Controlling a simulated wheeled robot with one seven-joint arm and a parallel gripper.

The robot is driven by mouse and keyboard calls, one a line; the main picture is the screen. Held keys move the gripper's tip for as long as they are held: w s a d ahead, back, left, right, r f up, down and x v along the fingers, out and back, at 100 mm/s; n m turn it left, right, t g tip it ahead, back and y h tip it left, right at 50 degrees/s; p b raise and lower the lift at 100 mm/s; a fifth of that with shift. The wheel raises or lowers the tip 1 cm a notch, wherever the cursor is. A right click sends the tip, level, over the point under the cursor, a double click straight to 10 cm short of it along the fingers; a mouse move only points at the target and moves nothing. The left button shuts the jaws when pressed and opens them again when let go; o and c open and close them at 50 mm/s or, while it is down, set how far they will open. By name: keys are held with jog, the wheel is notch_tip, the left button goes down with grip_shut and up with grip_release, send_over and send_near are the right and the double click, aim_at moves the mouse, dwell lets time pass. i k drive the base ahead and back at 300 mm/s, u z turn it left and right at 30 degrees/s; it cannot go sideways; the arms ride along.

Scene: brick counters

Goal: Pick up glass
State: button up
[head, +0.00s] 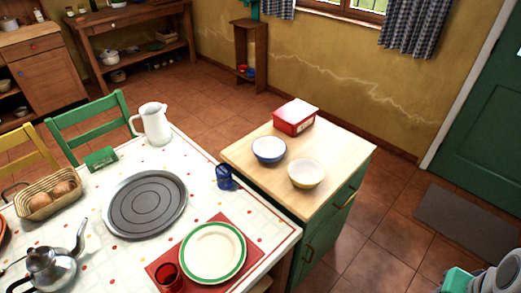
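A small red glass (169,275) stands at the front of the white dotted table, on the left part of a red placemat (235,274), beside a white plate with a green rim (212,252). A dark blue glass-like vessel (226,178) stands near the table's right edge; I cannot tell whether it is a glass or a mug. A grey and teal part of my own arm shows at the bottom right corner, well to the right of the table. My gripper's fingers are not in view.
The dotted table (100,243) also holds a round grey tray (146,204), a white pitcher (155,124), a metal kettle (52,268) and a bread basket (36,207). A green cabinet with a wooden top (240,152) adjoins it, with two bowls and a red box. Floor is open at right.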

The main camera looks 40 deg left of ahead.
aim_at(223, 171)
jog(key=i, duration=1.6)
jog(key=u, duration=4.95)
jog(key=i, duration=0.5)
jog(key=z, duration=0.05)
